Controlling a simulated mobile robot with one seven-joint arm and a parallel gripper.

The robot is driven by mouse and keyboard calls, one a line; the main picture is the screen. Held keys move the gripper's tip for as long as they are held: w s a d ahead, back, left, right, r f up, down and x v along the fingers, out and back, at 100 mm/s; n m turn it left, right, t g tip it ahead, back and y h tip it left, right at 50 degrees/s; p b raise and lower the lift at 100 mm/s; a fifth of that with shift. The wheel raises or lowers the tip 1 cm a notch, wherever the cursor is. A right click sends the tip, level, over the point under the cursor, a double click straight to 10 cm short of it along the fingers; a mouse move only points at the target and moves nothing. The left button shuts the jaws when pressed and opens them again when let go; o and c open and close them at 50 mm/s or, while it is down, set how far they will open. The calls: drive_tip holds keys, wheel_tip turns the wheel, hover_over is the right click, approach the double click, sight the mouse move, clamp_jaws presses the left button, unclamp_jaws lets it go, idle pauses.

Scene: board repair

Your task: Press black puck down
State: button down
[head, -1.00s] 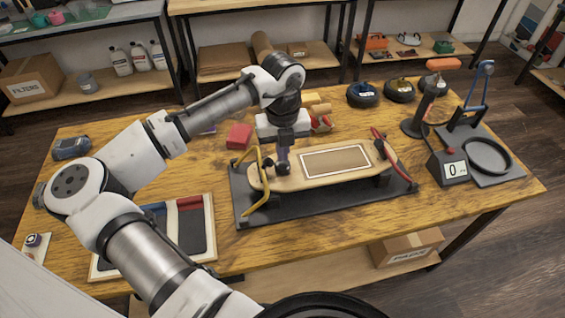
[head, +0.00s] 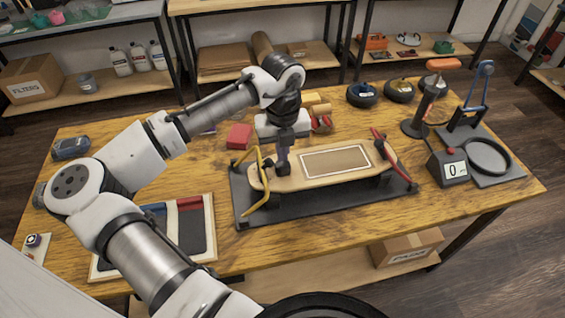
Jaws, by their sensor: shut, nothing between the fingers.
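My gripper (head: 284,163) points straight down over the left part of the wooden board (head: 380,162), with its fingers shut and nothing held between them. A small dark piece at the fingertips, which may be the black puck (head: 283,170), sits on the board's top. It is small and partly hidden by the fingers, so I cannot tell whether they touch it or how far down it is. The board lies on a black base (head: 310,212), with a pale rectangular outline on its top.
A yellow clamp (head: 258,195) stands at the board's left end and a red clamp (head: 392,158) at its right. A red block (head: 239,136) lies behind. A scale display (head: 451,168) stands to the right.

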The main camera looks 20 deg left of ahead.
sight(282, 164)
drive_tip(key=shift+f+b, duration=0.45)
drive_tip(key=shift+f, duration=0.75)
idle(1.3)
drive_tip(key=shift+r, duration=0.1)
wheel_tip(282, 164, up, 8)
drive_tip(key=p, duration=0.6)
drive_tip(key=shift+p, duration=0.35)
idle(0.4)
